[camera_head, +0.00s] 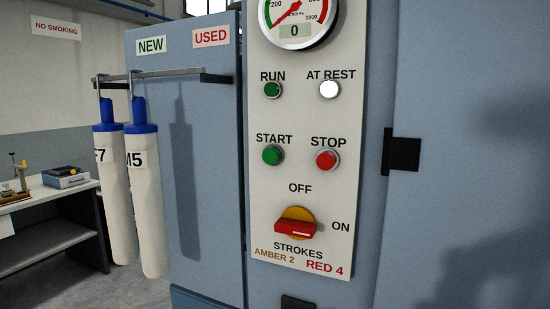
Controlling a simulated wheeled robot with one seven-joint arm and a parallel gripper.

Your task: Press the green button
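The green button (272,155) sits under the word START on a pale control panel (300,187). The red STOP button (326,159) is to its right. Above START is a dark green RUN lamp (272,90), and to its right a bright white AT REST lamp (329,89). Below the buttons is a red rotary switch (296,229) on a yellow disc, its handle lying roughly sideways, toward ON. My gripper is not in view.
A gauge (296,20) at the panel's top reads 0. Two white filter bags (147,203) with blue tops hang from a rail left of the panel. A black latch (401,153) juts out at right. A workbench (45,215) stands far left.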

